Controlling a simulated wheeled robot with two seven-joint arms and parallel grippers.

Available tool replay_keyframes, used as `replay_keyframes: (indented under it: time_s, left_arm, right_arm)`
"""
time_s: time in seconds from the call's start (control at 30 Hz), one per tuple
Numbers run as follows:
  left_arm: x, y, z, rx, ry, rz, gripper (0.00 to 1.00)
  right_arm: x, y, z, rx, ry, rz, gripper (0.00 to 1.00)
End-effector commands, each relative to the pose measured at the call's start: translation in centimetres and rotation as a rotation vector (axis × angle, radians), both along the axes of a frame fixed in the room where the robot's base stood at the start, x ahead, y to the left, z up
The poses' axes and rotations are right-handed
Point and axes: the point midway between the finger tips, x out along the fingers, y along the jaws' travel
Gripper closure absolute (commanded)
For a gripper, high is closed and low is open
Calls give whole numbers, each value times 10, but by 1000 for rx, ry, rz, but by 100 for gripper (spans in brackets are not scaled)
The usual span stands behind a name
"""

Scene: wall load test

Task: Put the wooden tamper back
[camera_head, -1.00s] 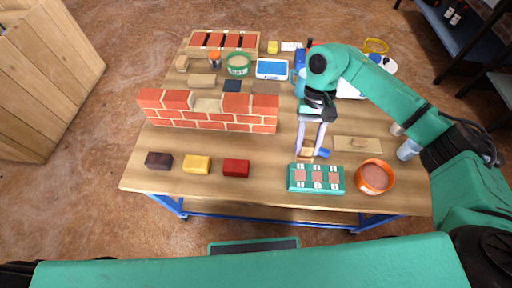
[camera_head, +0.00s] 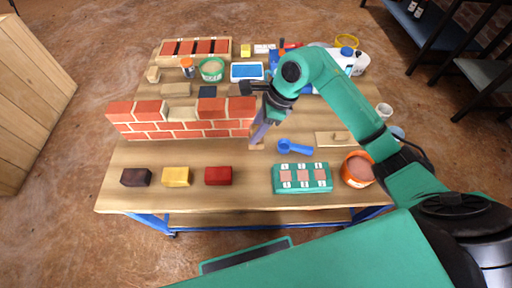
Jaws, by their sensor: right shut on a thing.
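My right gripper (camera_head: 257,139) is low over the table, just right of the brick wall's right end. It is shut on a small tan wooden piece, which I take to be the wooden tamper (camera_head: 256,146); only a little of it shows below the fingers, and I cannot tell whether it touches the table. My left gripper is out of view.
The brick wall (camera_head: 180,125) stands close left of the gripper. A blue scoop (camera_head: 295,148), a wooden float (camera_head: 334,139), a green tray (camera_head: 302,187) and an orange bowl (camera_head: 358,170) are to the right. Three coloured blocks, including a red one (camera_head: 218,176), lie in front.

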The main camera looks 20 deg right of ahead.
Motion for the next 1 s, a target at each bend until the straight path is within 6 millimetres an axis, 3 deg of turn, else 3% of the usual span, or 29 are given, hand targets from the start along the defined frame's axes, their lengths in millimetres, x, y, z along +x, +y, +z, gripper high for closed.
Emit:
replay_keyframes:
  time_s: [0.1, 0.4, 0.73, 0.77, 0.8, 0.83, 1.0]
  left_arm:
    - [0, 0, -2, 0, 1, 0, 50]
    - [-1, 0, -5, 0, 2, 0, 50]
    - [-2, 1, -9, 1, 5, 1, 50]
    - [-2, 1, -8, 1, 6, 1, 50]
    - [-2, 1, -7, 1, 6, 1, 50]
    - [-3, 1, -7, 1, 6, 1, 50]
    - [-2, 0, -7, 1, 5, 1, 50]
  right_arm:
    - [-1, 0, -31, 1, 3, 0, 100]
    - [-1, 1, -80, 1, 3, 1, 100]
    - [0, 0, -87, -1, -2, 2, 100]
    - [0, 0, -86, -1, -2, 2, 50]
    - [0, 0, -85, -1, -1, 3, 35]
    - [0, 0, -85, -1, -1, 3, 28]
    - [0, 0, -85, 0, -1, 3, 28]
